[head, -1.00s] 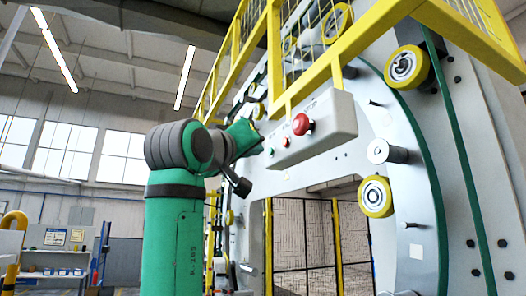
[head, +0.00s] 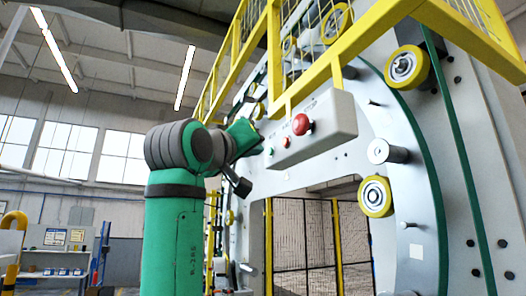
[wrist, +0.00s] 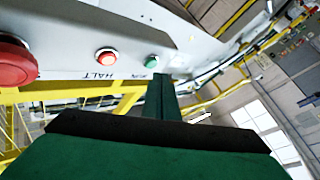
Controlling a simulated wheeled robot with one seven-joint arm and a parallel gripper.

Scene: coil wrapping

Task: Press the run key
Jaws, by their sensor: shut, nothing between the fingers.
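The run key is a green button (wrist: 151,61) in the wrist view, with a small upside-down label partly beside my fingertip. It also shows as a small green dot (head: 269,151) at the left end of the grey control box (head: 335,120) in the head view. My gripper (wrist: 164,80) is shut and empty, its green fingers pointing at the box. Its tip appears just beside and below the green button in the wrist view; I cannot tell whether they touch. In the head view my gripper (head: 245,135) is left of the box.
The red HALT button (wrist: 106,57) lies just left of the run key. A large red mushroom stop button (wrist: 15,60) sits farther left. A yellow railing (head: 335,65) runs above the box, and the wrapping machine's ring with yellow rollers (head: 376,196) stands to the right.

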